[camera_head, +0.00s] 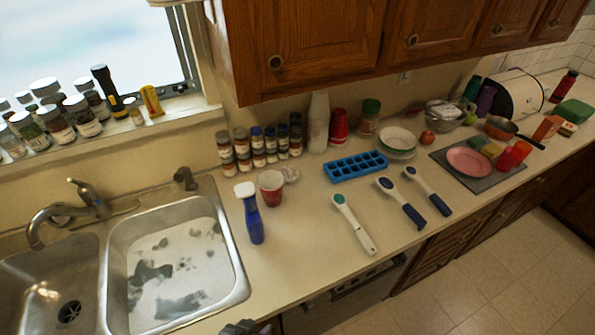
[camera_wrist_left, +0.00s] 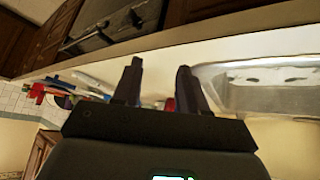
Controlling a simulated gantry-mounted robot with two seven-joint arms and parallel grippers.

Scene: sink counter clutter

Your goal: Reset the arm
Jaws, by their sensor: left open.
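My left gripper (camera_head: 245,328) shows only as a dark tip at the bottom edge of the head view, by the counter's front edge next to the sink. In the left wrist view my left gripper (camera_wrist_left: 159,78) has its two dark fingers apart, with nothing between them. That view is turned over, with the counter front at the top and the sink at the right. The rest of my left arm is hidden. My right gripper is not in view.
A double steel sink (camera_head: 235,270) lies at the left. A white-handled utensil (camera_head: 354,225), a blue ice tray (camera_head: 355,167) and plates (camera_head: 397,139) lie farther right.

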